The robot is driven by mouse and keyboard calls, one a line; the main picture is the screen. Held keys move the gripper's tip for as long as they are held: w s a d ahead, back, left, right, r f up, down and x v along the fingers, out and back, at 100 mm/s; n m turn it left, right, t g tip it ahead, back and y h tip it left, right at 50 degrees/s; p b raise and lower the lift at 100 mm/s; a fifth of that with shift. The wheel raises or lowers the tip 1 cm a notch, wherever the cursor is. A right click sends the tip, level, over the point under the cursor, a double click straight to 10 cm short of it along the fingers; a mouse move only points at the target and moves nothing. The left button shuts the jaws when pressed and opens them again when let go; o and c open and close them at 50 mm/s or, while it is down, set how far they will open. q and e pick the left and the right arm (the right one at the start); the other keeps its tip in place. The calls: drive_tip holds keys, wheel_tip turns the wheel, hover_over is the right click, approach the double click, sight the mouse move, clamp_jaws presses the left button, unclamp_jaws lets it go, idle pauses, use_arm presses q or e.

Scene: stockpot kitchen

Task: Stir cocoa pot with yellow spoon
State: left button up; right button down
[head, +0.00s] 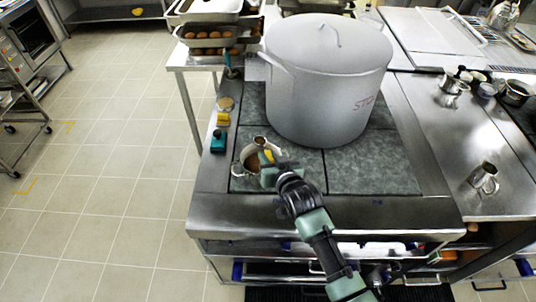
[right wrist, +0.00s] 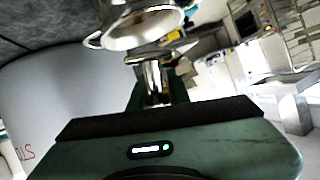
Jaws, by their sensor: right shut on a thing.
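The cocoa pot (head: 255,158) is a small shiny metal vessel with brown contents at the front left of the tiled cooktop. It also shows at the top of the right wrist view (right wrist: 145,28). My right gripper (head: 267,163) is at the pot's right side, close to its mouth. The spoon's lower part is hidden, and the wrist view does not show the grip clearly. My left gripper is not in view.
A large grey stockpot (head: 325,85) stands close behind. A teal block (head: 218,141), a yellow block (head: 223,119) and a round brown item (head: 226,103) line the cooktop's left edge. A metal jug (head: 484,178) stands on the right counter. Front tiles are clear.

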drive_tip(key=m+y+b, duration=0.1)
drive_tip(key=b, duration=0.1)
drive_tip(key=d+m+y+b, duration=0.1)
drive_tip(key=m+b, duration=0.1)
drive_tip(key=shift+w+f, duration=0.2)
use_arm(q)
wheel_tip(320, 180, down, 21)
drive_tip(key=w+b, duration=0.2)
drive_tip(key=b, duration=1.4)
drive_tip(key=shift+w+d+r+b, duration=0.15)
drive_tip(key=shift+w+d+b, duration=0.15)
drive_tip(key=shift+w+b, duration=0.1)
use_arm(e)
drive_tip(key=m+t+y, duration=0.1)
drive_tip(key=m, duration=0.3)
drive_tip(key=d+m+y, duration=0.1)
drive_tip(key=m+y, duration=0.1)
drive_tip(key=m, duration=0.2)
drive_tip(key=d+m+t+y, duration=0.1)
drive_tip(key=m+y, duration=0.1)
drive_tip(key=m, duration=0.3)
drive_tip(key=shift+w+d+f+t, duration=0.1)
drive_tip(key=shift+w+f+t, duration=0.2)
drive_tip(key=shift+w+f, duration=0.05)
drive_tip(key=shift+r, duration=0.1)
